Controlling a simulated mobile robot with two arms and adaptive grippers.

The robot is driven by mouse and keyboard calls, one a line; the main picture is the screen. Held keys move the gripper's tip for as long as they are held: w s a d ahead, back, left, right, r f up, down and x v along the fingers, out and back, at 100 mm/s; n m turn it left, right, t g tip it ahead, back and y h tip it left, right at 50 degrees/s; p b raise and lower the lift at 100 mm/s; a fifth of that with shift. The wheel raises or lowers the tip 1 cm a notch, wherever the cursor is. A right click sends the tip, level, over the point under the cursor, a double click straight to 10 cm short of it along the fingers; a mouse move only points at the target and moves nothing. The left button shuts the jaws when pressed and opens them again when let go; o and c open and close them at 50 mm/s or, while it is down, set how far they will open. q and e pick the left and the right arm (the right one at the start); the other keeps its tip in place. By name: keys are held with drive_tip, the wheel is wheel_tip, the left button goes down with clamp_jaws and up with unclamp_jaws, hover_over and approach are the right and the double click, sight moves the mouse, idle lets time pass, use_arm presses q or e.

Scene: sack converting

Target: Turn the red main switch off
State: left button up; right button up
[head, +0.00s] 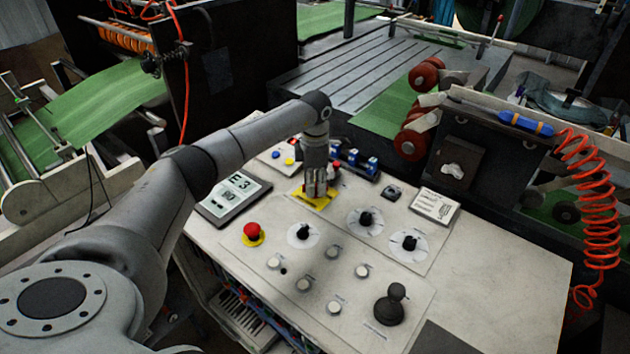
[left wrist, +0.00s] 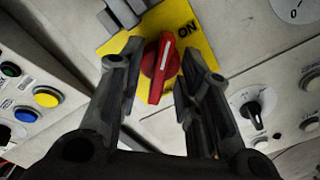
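The red main switch (left wrist: 158,68) sits on a yellow plate (left wrist: 197,46) marked ON. In the left wrist view its handle stands nearly upright in the picture, slightly tilted, with a white mark near its top. My left gripper (left wrist: 158,72) is open, with one finger on each side of the red handle and a visible gap to each side. In the head view my left gripper (head: 318,192) points down over the yellow plate (head: 313,200) and hides most of the switch. My right gripper is not in view.
Blue switches (head: 353,157) stand just behind the gripper. A red coiled hose (head: 598,207) hangs at the right.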

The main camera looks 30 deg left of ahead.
use_arm(q)
clamp_jaws()
drive_tip(key=shift+n, duration=0.4)
drive_tip(key=n+b, duration=0.1)
drive_tip(key=n, duration=0.2)
drive_tip(key=shift+n, duration=0.4)
drive_tip(key=n, duration=0.9)
drive_tip(key=shift+r, duration=0.1)
drive_tip(key=n, duration=0.4)
drive_tip(key=shift+n, duration=0.4)
